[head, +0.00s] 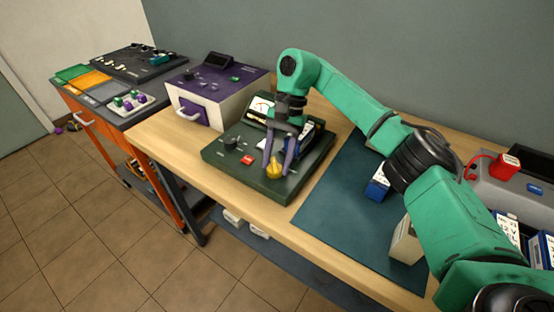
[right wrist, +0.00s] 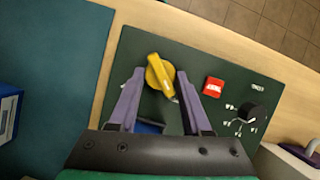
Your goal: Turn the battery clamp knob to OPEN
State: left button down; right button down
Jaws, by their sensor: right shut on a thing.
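The yellow clamp knob (head: 274,172) sits near the front right corner of the dark green device (head: 222,158). In the right wrist view, the knob (right wrist: 157,72) has a raised bar slanting from upper left to lower right. My right gripper (head: 277,164) reaches down over it, its purple fingers on either side of the knob and shut on it; the fingers also show in the right wrist view (right wrist: 160,76). A blue-and-white block, partly hidden by my gripper, sits in the device behind the knob. No OPEN marking is readable. My left gripper is not in view.
A red label or button (right wrist: 213,87) and a black dial (right wrist: 252,112) are beside the knob on the device. A purple-and-white box (head: 215,90) stands to the left. A teal mat (head: 325,205) with a blue battery (head: 377,185) lies to the right.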

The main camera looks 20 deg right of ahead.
aim_at(281, 164)
jog(key=shift+w+r, duration=0.1)
jog(key=shift+r, duration=0.05)
jog(key=c, duration=0.6)
grip_release()
jog(key=shift+c, duration=0.2)
jog(key=v, duration=0.5)
jog(key=p+v, duration=0.5)
jog(key=v, duration=0.4)
jog(key=shift+r, duration=0.2)
jog(key=shift+d, duration=0.15)
